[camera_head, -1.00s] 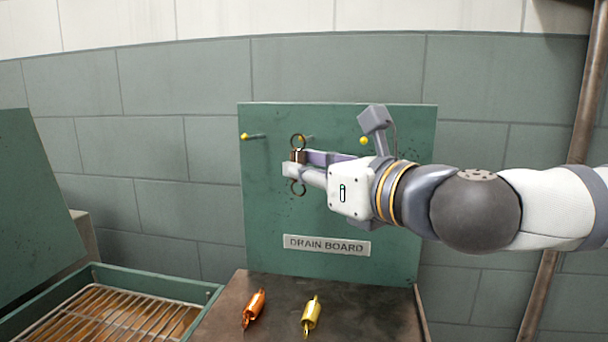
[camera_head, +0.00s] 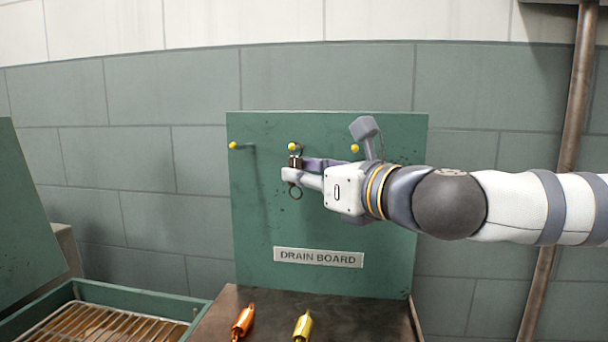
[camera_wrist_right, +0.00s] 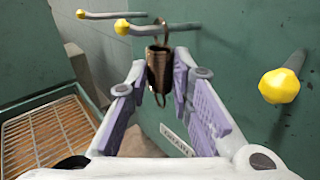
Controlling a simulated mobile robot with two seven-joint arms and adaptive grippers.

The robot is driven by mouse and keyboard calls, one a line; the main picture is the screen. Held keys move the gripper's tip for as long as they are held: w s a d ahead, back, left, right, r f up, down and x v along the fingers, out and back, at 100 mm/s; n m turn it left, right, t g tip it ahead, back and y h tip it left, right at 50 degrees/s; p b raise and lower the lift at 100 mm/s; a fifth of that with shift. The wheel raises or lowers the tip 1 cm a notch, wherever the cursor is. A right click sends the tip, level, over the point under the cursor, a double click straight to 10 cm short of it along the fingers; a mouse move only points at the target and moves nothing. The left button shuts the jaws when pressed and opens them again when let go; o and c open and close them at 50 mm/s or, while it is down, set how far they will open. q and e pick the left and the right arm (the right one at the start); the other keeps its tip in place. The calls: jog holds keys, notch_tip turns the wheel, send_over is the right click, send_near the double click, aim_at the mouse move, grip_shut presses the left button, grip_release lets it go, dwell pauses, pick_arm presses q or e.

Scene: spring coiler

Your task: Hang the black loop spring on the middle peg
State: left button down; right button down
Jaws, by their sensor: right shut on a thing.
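The black loop spring (camera_head: 295,162) has a dark, brownish coil body and a ring at each end. It hangs roughly upright in my right gripper (camera_head: 296,169), which is shut on its body. In the right wrist view the spring (camera_wrist_right: 158,68) sits between the purple finger pads. The middle peg (camera_head: 292,147) has a yellow tip, and it also shows in the right wrist view (camera_wrist_right: 122,27). The spring's upper ring appears to be around the peg's shaft, behind the yellow tip. Whether the ring bears on the shaft is unclear. My left gripper is out of view.
The green drain board (camera_head: 265,215) also carries a left peg (camera_head: 233,145) and a right peg (camera_head: 355,148), both empty. An orange spring (camera_head: 243,320) and a yellow spring (camera_head: 303,325) lie on the brown surface below. A green-rimmed tray (camera_head: 140,296) with a wire rack stands at left.

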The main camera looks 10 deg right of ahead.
dwell(0.4)
jog(key=c, duration=1.3)
grip_release()
jog(key=shift+c, duration=0.2)
